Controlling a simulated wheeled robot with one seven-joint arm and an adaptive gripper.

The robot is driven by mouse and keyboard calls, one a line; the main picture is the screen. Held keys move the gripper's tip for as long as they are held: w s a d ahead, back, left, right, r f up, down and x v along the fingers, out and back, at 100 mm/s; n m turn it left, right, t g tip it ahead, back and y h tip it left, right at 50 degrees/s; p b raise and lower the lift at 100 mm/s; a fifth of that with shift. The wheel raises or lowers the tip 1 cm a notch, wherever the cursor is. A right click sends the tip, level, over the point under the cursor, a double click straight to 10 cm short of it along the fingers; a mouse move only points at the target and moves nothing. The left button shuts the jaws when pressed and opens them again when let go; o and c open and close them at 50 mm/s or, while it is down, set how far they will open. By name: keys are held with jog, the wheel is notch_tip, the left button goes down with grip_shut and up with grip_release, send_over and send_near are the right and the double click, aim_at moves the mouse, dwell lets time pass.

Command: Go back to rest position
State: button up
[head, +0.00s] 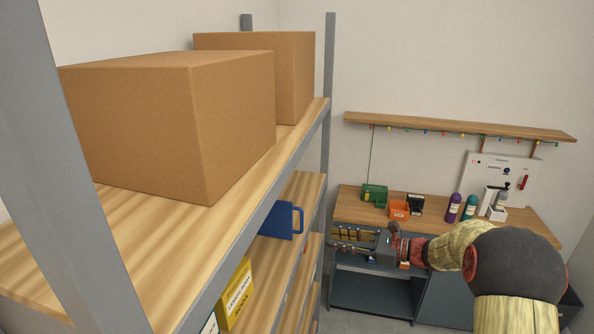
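My arm reaches in from the lower right and points left, in front of the workbench. My gripper (350,238) is at its far end, just below the bench top in the picture and to the right of the shelf rack. The gripper is small and seen from behind the arm, so I cannot make out its finger gap. I see nothing clearly held in it.
The workbench (360,206) at the back holds bottles and small bins. A wall shelf (450,127) hangs above.

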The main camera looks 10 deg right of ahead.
jog(key=s+a+f+n+g+h+b, duration=0.1)
jog(key=s+f+n+g+h, duration=0.35)
jog(key=s, duration=0.55)
jog(key=s+a+f+n+g+h+b, duration=0.1)
jog(key=s+f+n+g+h+b, duration=0.15)
jog(key=s+f+n, duration=0.4)
jog(key=s+n+t+h+b, duration=0.2)
jog(key=s+n+b, duration=0.3)
jog(key=s, duration=0.6)
jog(key=s+d+n+t+h+b, duration=0.1)
jog(key=s+n+h+b, duration=0.4)
jog(key=s, duration=0.6)
jog(key=shift+s+d+n+t+b, duration=0.25)
jog(key=shift+s+n+t+b, duration=0.25)
jog(key=shift+b, duration=0.7)
jog(key=shift+w+f, duration=0.1)
